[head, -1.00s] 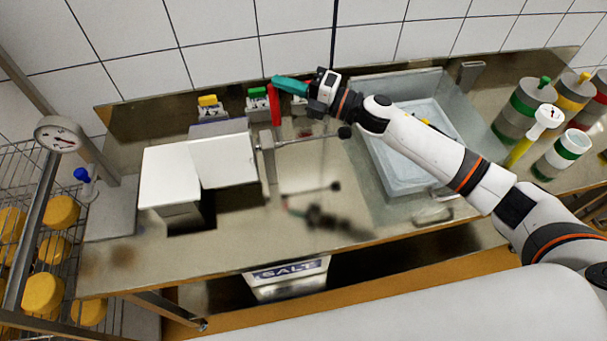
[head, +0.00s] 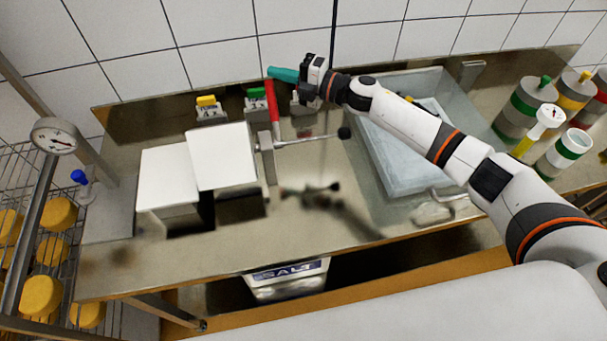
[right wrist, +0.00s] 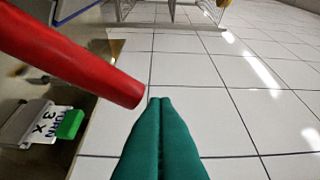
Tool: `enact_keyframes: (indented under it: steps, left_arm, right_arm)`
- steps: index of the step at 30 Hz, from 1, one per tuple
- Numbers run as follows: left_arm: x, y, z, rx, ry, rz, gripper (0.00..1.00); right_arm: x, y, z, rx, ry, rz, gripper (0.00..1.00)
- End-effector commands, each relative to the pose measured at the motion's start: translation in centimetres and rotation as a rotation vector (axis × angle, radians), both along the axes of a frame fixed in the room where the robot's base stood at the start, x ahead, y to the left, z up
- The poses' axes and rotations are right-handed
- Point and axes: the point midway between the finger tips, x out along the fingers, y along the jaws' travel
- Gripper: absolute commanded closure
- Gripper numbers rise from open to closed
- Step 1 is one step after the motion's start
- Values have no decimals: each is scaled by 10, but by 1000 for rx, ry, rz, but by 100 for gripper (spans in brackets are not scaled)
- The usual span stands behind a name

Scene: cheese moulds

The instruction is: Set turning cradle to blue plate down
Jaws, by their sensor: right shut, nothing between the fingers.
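The turning cradle stands left of the bench's middle, with a white plate (head: 220,156) on top. A red lever (head: 272,103) rises at its right side, next to a grey upright and a rod ending in a black knob (head: 343,132). My right gripper (head: 272,72) has teal fingers, shut and empty, just above the lever's top in the head view. In the right wrist view the red lever (right wrist: 75,55) passes left of the shut fingertips (right wrist: 160,100), with a small gap in the picture. I cannot make out a blue plate in the head view. My left gripper is not in view.
Small signs with yellow (head: 207,101) and green (head: 256,93) tops stand behind the cradle, near the tiled wall. A clear basin (head: 405,180) is right of it, under my right arm. A dial scale (head: 55,137) is at left.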

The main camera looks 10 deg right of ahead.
Motion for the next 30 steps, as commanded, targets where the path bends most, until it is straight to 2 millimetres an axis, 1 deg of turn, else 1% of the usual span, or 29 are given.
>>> enact_keyframes:
  steps: [7, 16, 23, 30]
  left_arm:
    - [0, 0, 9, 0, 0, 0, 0]
    - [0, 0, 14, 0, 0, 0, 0]
    - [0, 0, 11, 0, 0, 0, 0]
    - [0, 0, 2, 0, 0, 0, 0]
  right_arm:
    - [16, 0, -11, -3, 125, 0, 100]
    - [32, 0, -30, -2, 275, 0, 100]
    - [43, 1, -46, -4, 390, 0, 100]
    - [52, 0, -65, -3, 509, 0, 100]
